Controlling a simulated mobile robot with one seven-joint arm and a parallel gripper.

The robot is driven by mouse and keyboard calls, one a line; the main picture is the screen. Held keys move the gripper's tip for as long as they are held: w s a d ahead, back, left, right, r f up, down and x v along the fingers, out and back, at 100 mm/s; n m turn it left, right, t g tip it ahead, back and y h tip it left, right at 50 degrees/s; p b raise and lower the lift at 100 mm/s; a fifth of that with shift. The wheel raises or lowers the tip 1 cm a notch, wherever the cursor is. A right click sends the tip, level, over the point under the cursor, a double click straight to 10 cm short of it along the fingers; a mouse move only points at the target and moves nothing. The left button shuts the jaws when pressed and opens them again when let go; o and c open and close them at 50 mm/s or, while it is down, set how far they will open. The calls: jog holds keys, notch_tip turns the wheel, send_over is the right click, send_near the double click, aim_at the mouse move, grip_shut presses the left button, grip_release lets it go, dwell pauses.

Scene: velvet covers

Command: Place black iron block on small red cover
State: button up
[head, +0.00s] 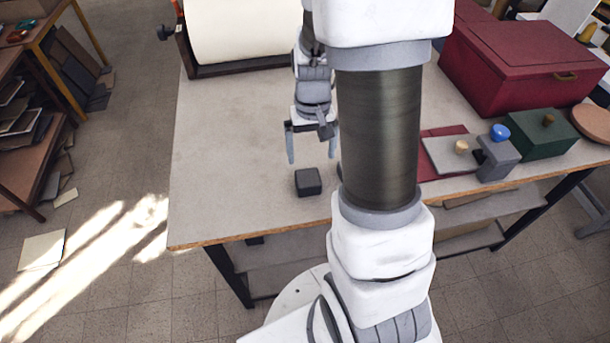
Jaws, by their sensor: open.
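The black iron block (308,182) is a small dark cube. It sits on the worktable near the front edge, left of my arm column. My gripper (311,158) points down just behind and above the block. Its fingers are apart with nothing between them, and the block is clear of them. A flat red piece (440,131), perhaps the small red cover, lies on the table right of my arm. A grey plate with a pale knob (461,147) lies over part of it, and my arm hides its left side.
A large dark red box (520,65) stands at the back right. A grey block with a blue knob (497,160), a green box (540,136) and a brown disc (592,122) crowd the right. A cream roll (240,30) stands at the back. The table's left (220,150) is clear.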

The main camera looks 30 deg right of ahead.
aim_at(308, 177)
notch_tip(308, 177, down, 5)
jog(key=shift+f, duration=0.1)
jog(key=shift+w+a+f, duration=0.1)
jog(key=shift+a+f, duration=0.05)
jog(key=shift+f, duration=1.15)
jog(key=shift+w+a+f, duration=0.1)
jog(key=shift+a+f, duration=0.05)
jog(key=shift+f, duration=1.1)
jog(key=shift+r, duration=0.1)
grip_shut()
